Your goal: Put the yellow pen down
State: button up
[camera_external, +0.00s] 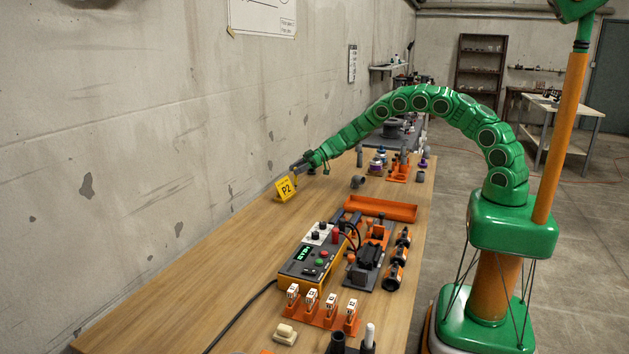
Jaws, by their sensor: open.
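My gripper (299,167) is at the end of my green segmented arm, over the far left part of the wooden bench, near the wall. It is open. It hangs just above and beside a yellow sign (286,189) marked P2. I cannot make out the yellow pen for certain; anything thin and yellow near the fingertips blends with the sign at this size.
The wooden bench (190,285) is bare at the front left. A control box (312,262) with a cable, an orange tray (380,208), and an orange rack (322,317) with several white-labelled parts stand nearer. Small fittings stand behind, right of the gripper.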

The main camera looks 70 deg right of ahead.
jog(key=v, duration=1.1)
jog(key=shift+f, duration=0.1)
